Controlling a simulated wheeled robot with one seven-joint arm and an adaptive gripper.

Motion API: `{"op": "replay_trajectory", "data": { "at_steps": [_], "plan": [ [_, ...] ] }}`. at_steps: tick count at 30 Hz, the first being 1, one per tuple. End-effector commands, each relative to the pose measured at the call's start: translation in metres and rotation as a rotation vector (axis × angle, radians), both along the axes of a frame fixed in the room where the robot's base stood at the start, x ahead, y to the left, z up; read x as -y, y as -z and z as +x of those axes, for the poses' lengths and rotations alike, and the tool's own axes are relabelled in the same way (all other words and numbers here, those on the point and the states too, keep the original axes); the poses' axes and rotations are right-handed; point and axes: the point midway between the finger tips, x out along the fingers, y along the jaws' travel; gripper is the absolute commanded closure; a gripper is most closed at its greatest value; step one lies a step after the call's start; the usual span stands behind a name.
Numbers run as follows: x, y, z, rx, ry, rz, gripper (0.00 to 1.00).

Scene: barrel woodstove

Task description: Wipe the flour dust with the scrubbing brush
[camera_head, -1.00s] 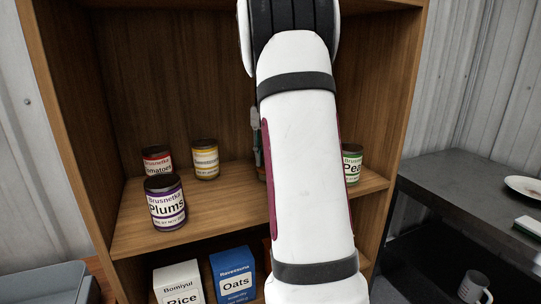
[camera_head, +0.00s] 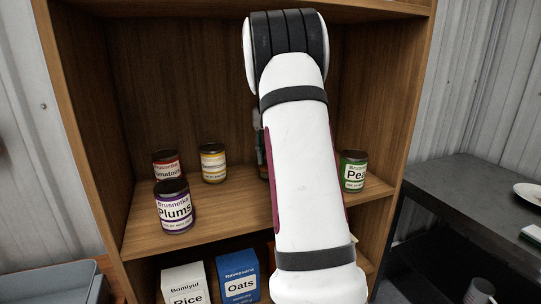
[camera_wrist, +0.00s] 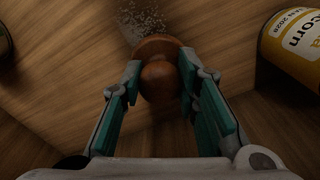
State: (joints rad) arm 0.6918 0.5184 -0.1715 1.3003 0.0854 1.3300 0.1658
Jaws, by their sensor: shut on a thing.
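The scrubbing brush (camera_wrist: 158,82), a round brown wooden one with a knob, is between the fingers of my gripper (camera_wrist: 160,72) in the wrist view. My gripper is shut on its knob. The flour dust (camera_wrist: 140,24) is a whitish speckled patch on the wooden shelf, just beyond the brush at the top of the wrist view. The brush overlaps the near edge of the patch; its underside is hidden, so contact cannot be told. In the head view my arm hides the brush and the dust.
A yellow-labelled corn can (camera_wrist: 294,48) stands to the right in the wrist view. On the shelf (camera_head: 225,205) in the head view are a plums can (camera_head: 174,208), a tomatoes can (camera_head: 167,166) and a peas can (camera_head: 352,171). Rice (camera_head: 185,284) and oats (camera_head: 238,276) boxes sit below.

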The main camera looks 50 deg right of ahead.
Motion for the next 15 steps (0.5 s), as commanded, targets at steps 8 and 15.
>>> {"op": "replay_trajectory", "data": {
  "at_steps": [8,15],
  "plan": [
    [0.000,-0.029,-0.002,0.001,-0.001,-0.001,0.93],
    [0.001,-0.048,-0.002,0.001,0.001,-0.002,0.93]
  ]
}}
